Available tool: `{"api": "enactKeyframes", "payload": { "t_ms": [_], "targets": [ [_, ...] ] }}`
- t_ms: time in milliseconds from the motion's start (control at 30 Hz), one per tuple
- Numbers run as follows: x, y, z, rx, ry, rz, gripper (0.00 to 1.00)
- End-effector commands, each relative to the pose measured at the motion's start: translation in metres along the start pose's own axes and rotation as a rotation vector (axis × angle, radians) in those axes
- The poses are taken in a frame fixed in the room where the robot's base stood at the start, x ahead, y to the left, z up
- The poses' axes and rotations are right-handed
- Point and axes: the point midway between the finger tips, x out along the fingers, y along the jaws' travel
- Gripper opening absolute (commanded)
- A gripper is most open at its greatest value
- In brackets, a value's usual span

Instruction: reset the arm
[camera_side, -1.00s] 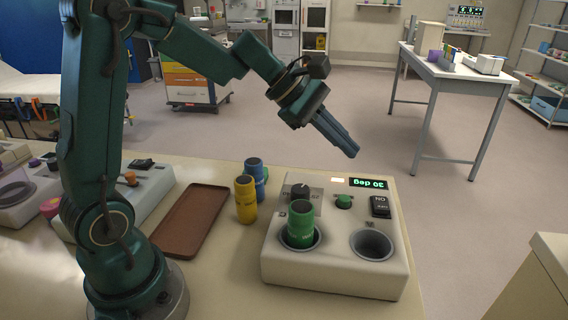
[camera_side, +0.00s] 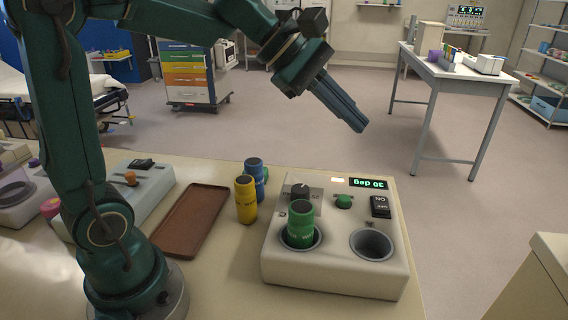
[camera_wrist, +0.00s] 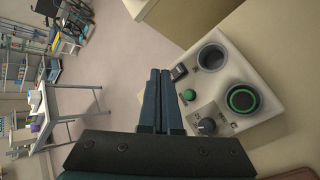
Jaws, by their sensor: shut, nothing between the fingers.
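My gripper (camera_side: 358,122) is shut and empty, with its blue fingers together. In the side view it hangs in the air above and behind the white device (camera_side: 335,277), tilted down to the right. The wrist view also shows my gripper (camera_wrist: 160,74), with the device (camera_wrist: 262,68) to the right of its fingers. A green vial (camera_side: 301,226) stands in the device's left well. The right well (camera_side: 371,245) is empty.
A yellow vial (camera_side: 245,200) and a blue vial (camera_side: 254,180) stand left of the device. A brown tray (camera_side: 190,222) lies flat and empty beside them. Another device (camera_side: 140,190) is behind my arm. The air around my gripper is clear.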

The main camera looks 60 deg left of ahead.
Motion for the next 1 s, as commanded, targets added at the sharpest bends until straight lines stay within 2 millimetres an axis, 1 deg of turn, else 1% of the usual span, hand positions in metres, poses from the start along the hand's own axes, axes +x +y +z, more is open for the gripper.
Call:
{"api": "enactKeyframes", "payload": {
  "t_ms": [33, 67, 100, 167, 200, 267, 300, 400, 500, 600, 700, 800, 1000],
  "targets": [
    [-0.009, -0.012, 0.015, 0.095, 0.010, -0.007, 0.00],
    [-0.014, -0.021, 0.021, 0.158, 0.021, -0.017, 0.00],
    [-0.020, -0.034, 0.028, 0.248, 0.036, -0.033, 0.00],
    [-0.027, -0.055, 0.034, 0.394, 0.064, -0.063, 0.00],
    [-0.032, -0.070, 0.036, 0.496, 0.084, -0.085, 0.00],
    [-0.039, -0.092, 0.036, 0.655, 0.115, -0.123, 0.00],
    [-0.043, -0.108, 0.035, 0.764, 0.136, -0.151, 0.00],
    [-0.051, -0.142, 0.023, 1.030, 0.189, -0.232, 0.00],
    [-0.057, -0.171, 0.006, 1.269, 0.232, -0.328, 0.00],
    [-0.060, -0.192, -0.013, 1.458, 0.254, -0.439, 0.00],
    [-0.060, -0.201, -0.025, 1.557, 0.247, -0.514, 0.00],
    [-0.061, -0.200, -0.025, 1.595, 0.243, -0.524, 0.00],
    [-0.061, -0.199, -0.025, 1.598, 0.241, -0.523, 0.00]
  ]
}}
